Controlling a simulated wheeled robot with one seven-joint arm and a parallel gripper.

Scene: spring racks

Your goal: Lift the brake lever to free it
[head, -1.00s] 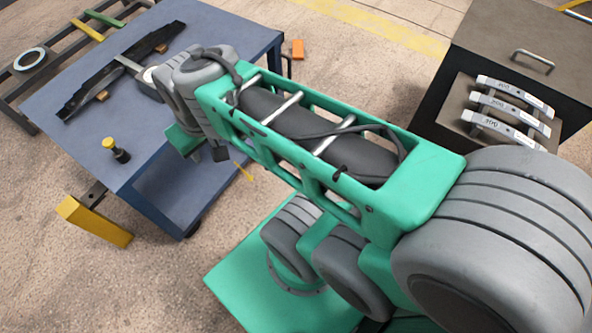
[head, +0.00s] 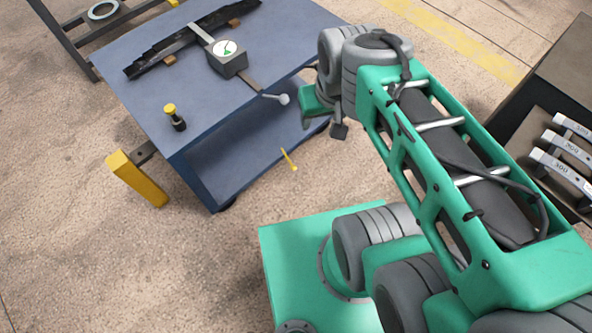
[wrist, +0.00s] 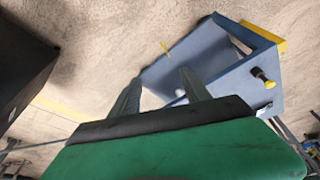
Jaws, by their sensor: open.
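A blue trolley bench (head: 130,60) carries a box with a round dial (head: 225,50). A lever with a grey ball end (head: 283,99) reaches from the box past the bench edge. A thin yellow lever (head: 288,159) sticks out low at the bench's near side, by the lower shelf; it also shows in the wrist view (wrist: 165,48). Neither is labelled, so I cannot tell which is the brake lever. My gripper (wrist: 160,76) is open, with the pale ball visible between its fingers; contact cannot be judged.
A yellow-ended bar (head: 138,178) juts from the bench's near left. A black knob with a yellow top (head: 174,116) stands on the bench corner. A dark table (head: 565,75) with several labelled grey pieces is at right. Floor between is clear.

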